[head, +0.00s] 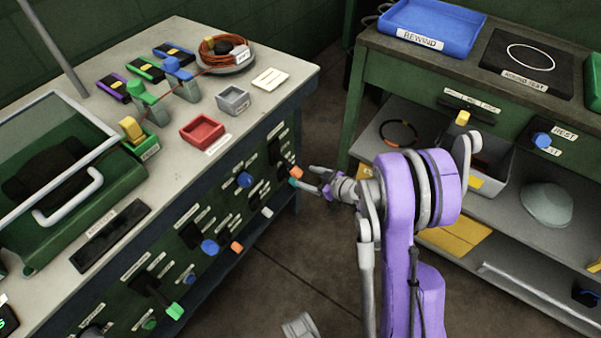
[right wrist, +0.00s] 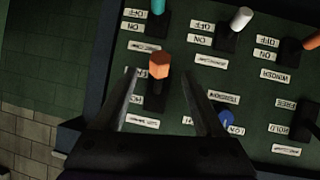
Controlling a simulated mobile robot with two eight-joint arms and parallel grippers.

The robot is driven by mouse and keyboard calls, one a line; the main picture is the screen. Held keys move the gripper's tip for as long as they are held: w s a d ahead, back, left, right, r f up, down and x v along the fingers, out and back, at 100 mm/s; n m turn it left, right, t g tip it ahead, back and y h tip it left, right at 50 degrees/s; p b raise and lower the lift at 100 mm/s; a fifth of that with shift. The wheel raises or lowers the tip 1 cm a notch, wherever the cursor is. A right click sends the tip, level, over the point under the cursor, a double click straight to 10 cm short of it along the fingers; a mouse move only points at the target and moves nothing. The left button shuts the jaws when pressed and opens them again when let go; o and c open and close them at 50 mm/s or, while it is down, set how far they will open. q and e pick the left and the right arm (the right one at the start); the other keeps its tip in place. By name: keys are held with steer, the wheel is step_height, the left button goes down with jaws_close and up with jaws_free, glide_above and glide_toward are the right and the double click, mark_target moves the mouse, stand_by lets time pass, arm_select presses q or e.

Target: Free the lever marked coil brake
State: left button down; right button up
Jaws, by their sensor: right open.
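The right side of the panel carries several small levers with white labels, too small or upside down to read fully; I cannot tell for sure which one is marked coil brake. An orange-tipped lever (head: 296,172) sits near the panel's right end. In the right wrist view this orange lever (right wrist: 160,66) stands between the fingers, with a partly hidden two-position label beside it. My right gripper (head: 309,180) is open in front of the panel, and its two fingers (right wrist: 158,88) flank the lever with gaps. My left gripper is not in view.
Neighbouring levers have teal (right wrist: 158,6), white (right wrist: 241,18) and blue (right wrist: 227,120) tips. The bench top holds a red tray (head: 202,132) and a grey tray (head: 233,99). A second bench with a blue tray (head: 432,25) stands right; floor (head: 320,230) lies between.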

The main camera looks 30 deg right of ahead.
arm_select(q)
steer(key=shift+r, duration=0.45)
arm_select(e)
steer(key=v, duration=0.4)
steer(key=shift+s, duration=0.15)
steer(key=s+a+r+m+g, duration=0.1)
steer(key=s+a+r+g, duration=0.2)
steer(key=a, duration=0.4)
steer(key=s+a+r+m+g, duration=0.1)
steer(key=s+a+r+g, duration=0.1)
steer(key=s+a, duration=0.4)
steer(key=s+a+r+m+g+h, duration=0.1)
steer(key=s+a, duration=0.1)
steer(key=s, duration=0.4)
steer(key=s+a+r+m+g+h, duration=0.1)
steer(key=s+a+r+h, duration=0.15)
steer(key=s, duration=0.35)
step_height(320, 180, up, 19)
steer(key=w+p, duration=0.2)
steer(key=p, duration=1.6)
steer(key=shift+w+y, duration=0.25)
steer(key=shift+y, duration=0.1)
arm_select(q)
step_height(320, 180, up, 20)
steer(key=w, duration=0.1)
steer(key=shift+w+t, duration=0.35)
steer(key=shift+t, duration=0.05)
arm_select(e)
steer(key=shift+s, duration=0.15)
steer(key=shift+c, duration=0.2)
